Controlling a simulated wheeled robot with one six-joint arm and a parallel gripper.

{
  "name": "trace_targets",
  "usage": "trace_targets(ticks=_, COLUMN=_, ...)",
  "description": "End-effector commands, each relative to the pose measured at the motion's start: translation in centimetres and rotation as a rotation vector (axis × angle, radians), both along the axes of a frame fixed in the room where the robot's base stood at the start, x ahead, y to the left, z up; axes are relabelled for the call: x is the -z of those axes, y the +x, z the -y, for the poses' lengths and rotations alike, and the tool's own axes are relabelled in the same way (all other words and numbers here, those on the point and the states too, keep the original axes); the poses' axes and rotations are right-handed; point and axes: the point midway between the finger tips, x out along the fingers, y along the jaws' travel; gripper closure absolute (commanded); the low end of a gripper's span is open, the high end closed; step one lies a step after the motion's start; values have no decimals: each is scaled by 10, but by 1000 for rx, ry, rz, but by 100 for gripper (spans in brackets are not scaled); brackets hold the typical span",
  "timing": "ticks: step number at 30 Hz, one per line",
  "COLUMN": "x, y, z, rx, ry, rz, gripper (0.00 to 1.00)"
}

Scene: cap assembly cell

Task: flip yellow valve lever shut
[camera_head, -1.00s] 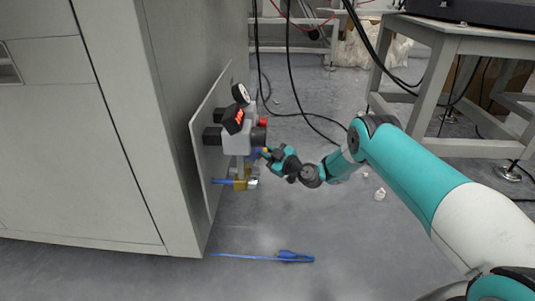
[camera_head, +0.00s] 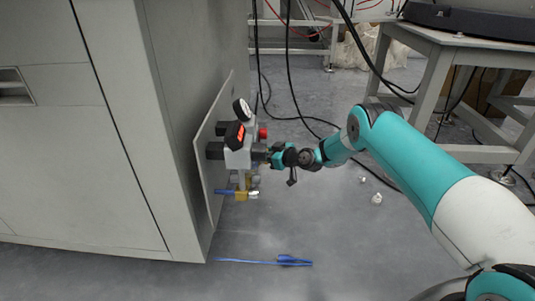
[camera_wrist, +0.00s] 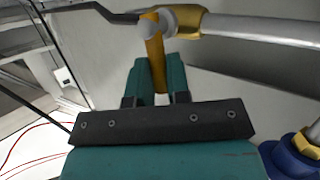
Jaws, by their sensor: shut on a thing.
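The yellow valve lever (camera_wrist: 154,62) shows in the wrist view, hanging from a round grey pivot (camera_wrist: 160,22) beside a brass fitting (camera_wrist: 188,22). My gripper (camera_wrist: 157,78) has its two teal fingers on either side of the lever, shut on it. The lever's lower end is between the fingers. In the head view my gripper (camera_head: 268,155) is at the right side of the grey valve assembly (camera_head: 238,158) on the panel. The lever cannot be made out there, as my gripper covers that spot.
The assembly has a round gauge (camera_head: 241,109), a black box with a red display (camera_head: 235,134) and a red knob (camera_head: 263,133). A mounting plate (camera_head: 203,165) stands along the cabinet (camera_head: 165,120). A blue item (camera_head: 290,260) lies on the floor. A grey table (camera_head: 440,80) stands right.

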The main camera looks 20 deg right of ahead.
Motion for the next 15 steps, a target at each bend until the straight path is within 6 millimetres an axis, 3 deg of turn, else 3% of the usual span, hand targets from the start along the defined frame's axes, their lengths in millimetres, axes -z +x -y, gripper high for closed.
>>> trace_targets(ticks=15, x=0, y=6, z=2, rx=0, ry=53, rz=-159, gripper=100)
